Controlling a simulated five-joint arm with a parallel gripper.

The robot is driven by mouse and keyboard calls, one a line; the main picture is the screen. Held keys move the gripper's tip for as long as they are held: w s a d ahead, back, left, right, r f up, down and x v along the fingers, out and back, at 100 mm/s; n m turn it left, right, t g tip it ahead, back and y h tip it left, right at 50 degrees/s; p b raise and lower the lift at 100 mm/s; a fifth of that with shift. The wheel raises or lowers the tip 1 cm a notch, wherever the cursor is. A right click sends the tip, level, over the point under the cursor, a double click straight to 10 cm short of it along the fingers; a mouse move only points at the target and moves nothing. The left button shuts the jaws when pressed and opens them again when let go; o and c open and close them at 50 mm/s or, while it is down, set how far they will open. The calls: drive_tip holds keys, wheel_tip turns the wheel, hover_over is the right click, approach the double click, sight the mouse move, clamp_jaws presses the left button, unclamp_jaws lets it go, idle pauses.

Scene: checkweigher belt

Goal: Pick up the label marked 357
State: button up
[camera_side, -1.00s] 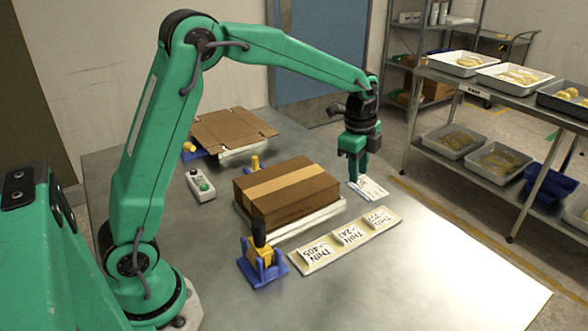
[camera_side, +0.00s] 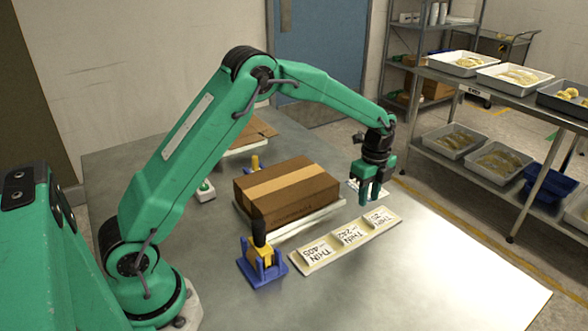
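A pale tray (camera_side: 322,258) on the table holds three white labels in a row. The left label (camera_side: 317,254) reads 405 and the middle label (camera_side: 351,236) reads 242. The right label (camera_side: 380,218) is at the far end of the tray; its number is too small to read surely, and by elimination of the other two it fits 357. My gripper (camera_side: 370,202) points down just above and behind that right label, its two fingers apart with nothing visible between them. Whether the fingertips touch the label cannot be told.
A taped brown carton (camera_side: 287,193) sits on a plate left of my gripper. A blue and yellow clamp (camera_side: 262,262) stands by the tray's near end. A white card (camera_side: 352,185) lies behind my gripper. The table's right front is clear.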

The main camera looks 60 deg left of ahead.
sight(364, 222)
drive_tip(key=shift+f, duration=0.4)
drive_tip(key=shift+f, duration=0.1)
drive_tip(key=shift+s+f, duration=0.15)
drive_tip(key=shift+f, duration=1.1)
drive_tip(key=shift+s+f, duration=0.1)
drive_tip(key=shift+f, duration=1.15)
clamp_jaws()
